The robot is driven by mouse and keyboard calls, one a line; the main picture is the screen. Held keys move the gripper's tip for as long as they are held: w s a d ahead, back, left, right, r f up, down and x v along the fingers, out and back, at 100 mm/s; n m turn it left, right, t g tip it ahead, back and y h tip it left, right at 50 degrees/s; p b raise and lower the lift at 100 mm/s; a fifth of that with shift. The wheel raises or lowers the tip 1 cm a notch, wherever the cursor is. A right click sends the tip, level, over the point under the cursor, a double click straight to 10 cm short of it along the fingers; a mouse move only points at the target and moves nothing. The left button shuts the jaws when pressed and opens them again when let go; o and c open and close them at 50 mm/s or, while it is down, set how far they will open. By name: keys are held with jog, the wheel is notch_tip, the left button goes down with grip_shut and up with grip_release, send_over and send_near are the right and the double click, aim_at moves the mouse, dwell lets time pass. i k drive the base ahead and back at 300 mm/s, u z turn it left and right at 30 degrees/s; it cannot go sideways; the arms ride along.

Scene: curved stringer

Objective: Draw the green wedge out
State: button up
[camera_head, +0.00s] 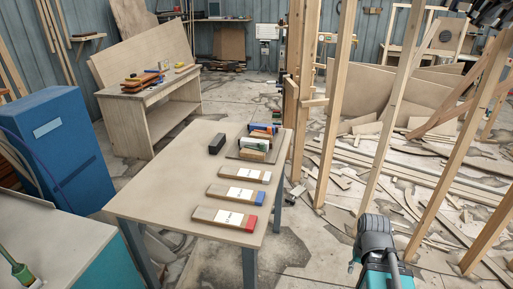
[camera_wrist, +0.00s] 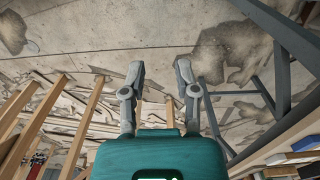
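A dark tray (camera_head: 232,153) at the far right part of the table holds a small stack. A piece with green and white faces (camera_head: 254,144), probably the green wedge, lies in this stack, with a blue and orange piece (camera_head: 263,129) behind it and a bare wooden piece (camera_head: 252,155) in front. How they touch is too small to tell. In the wrist view my gripper (camera_wrist: 159,68) is open and empty, its two fingers apart over the floor. My teal and grey arm is at the lower right of the head view, apart from the table.
The table (camera_head: 160,190) bears three labelled wooden blocks, including a blue-ended (camera_head: 237,194) and a red-ended one (camera_head: 224,217), and a black block (camera_head: 217,143). Its left part is clear. Upright wooden studs (camera_head: 335,100) stand right of it. A blue cabinet (camera_head: 50,150) stands left.

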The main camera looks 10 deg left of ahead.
aim_at(261, 149)
jog(key=k, duration=0.65)
jog(key=u, duration=0.4)
jog(key=i, duration=1.75)
jog(key=z, duration=0.5)
